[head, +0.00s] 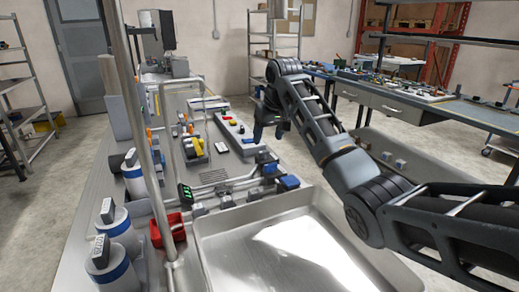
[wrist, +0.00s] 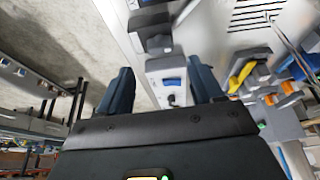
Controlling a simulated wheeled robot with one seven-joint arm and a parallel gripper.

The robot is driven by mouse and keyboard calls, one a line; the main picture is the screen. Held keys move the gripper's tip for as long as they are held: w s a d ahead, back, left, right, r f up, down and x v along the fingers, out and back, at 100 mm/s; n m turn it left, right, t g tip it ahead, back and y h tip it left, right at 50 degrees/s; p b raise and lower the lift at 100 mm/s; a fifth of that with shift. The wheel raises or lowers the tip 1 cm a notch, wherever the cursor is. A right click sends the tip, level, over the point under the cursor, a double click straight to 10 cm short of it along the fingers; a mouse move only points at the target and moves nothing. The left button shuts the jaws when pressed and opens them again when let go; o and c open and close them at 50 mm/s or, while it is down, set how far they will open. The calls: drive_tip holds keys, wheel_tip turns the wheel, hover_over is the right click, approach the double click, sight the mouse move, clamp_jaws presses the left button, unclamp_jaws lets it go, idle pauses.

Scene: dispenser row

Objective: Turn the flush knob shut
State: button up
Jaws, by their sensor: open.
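My gripper (head: 268,136) hangs over the right edge of the bench in the head view, fingers pointing down. In the wrist view its two dark blue fingers (wrist: 160,90) stand wide apart, with nothing held. A grey block with a blue part (wrist: 172,84) shows between the fingers; I cannot tell its distance from them. In the head view, blue knobs sit on pipe fittings behind the tray, one at the right (head: 290,182) and one further back (head: 268,169). I cannot tell which knob is the flush knob, or whether it is open or shut.
A wide metal tray (head: 222,225) fills the front. A red bin (head: 167,230) and white-blue bottles (head: 119,228) stand left, beside an upright metal pole (head: 150,130). Yellow knobs (head: 195,147) and a panel with coloured buttons (head: 232,124) lie further back. Floor is free right of the bench.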

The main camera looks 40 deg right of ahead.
sight(264, 151)
drive_tip(key=x, duration=0.7)
drive_tip(key=shift+c, duration=0.2)
drive_tip(key=c, duration=1)
drive_tip(key=shift+r+p, duration=0.1)
drive_tip(key=shift+p, duration=0.2)
